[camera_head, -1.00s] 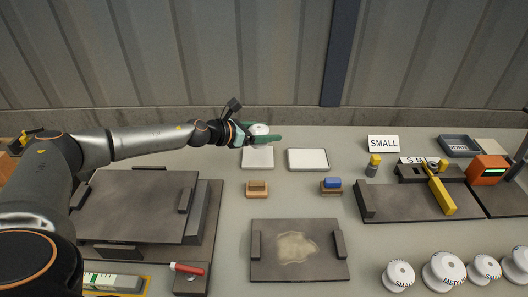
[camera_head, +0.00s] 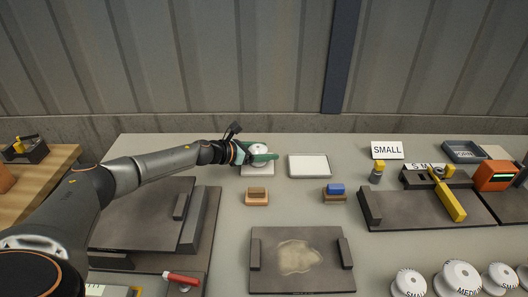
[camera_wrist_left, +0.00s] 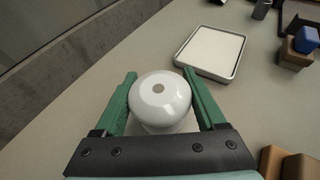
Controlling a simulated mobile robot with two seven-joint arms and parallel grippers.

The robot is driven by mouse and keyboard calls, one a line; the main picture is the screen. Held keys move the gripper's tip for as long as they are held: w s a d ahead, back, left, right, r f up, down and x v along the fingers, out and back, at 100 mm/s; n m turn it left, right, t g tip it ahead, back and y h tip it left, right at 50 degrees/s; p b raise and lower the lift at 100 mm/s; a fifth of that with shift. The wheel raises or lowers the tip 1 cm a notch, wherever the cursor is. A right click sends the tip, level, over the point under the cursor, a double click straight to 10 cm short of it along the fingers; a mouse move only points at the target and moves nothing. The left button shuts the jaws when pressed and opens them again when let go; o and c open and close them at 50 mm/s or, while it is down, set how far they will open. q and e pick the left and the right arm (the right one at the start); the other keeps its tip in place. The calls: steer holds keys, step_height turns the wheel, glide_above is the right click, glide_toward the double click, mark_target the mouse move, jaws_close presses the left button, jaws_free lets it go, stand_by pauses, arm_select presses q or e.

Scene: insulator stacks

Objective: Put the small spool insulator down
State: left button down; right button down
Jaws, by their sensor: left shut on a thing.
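The white spool insulator (camera_head: 259,148) is at the back of the bench, above or on a white pad (camera_head: 258,170). My left gripper (camera_head: 258,155) is shut on it, with a green finger on either side. In the left wrist view the insulator (camera_wrist_left: 160,97) shows its round glossy top with a grey centre hole, between the two green fingers (camera_wrist_left: 160,100). Its lower part is mostly hidden, and I cannot tell whether it touches the pad. My right gripper is not in view.
An empty white tray (camera_head: 309,157) lies just right of the pad. A brown block (camera_head: 257,201) and a blue-topped block (camera_head: 335,188) stand in front. A SMALL sign (camera_head: 387,150) stands further right. Several white insulators (camera_head: 457,279) stand at the front right.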

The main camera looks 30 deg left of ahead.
arm_select(q)
steer(key=shift+f, duration=0.2)
jaws_free()
steer(key=shift+r, duration=0.1)
steer(key=shift+r, duration=0.3)
steer(key=shift+s+a, duration=0.25)
steer(key=shift+s, duration=0.05)
steer(key=b+v, duration=0.1)
steer(key=v, duration=0.8)
steer(key=shift+s+a, duration=0.1)
steer(key=shift+s, duration=0.25)
steer(key=shift+v, duration=0.75)
steer(key=shift+r, duration=0.2)
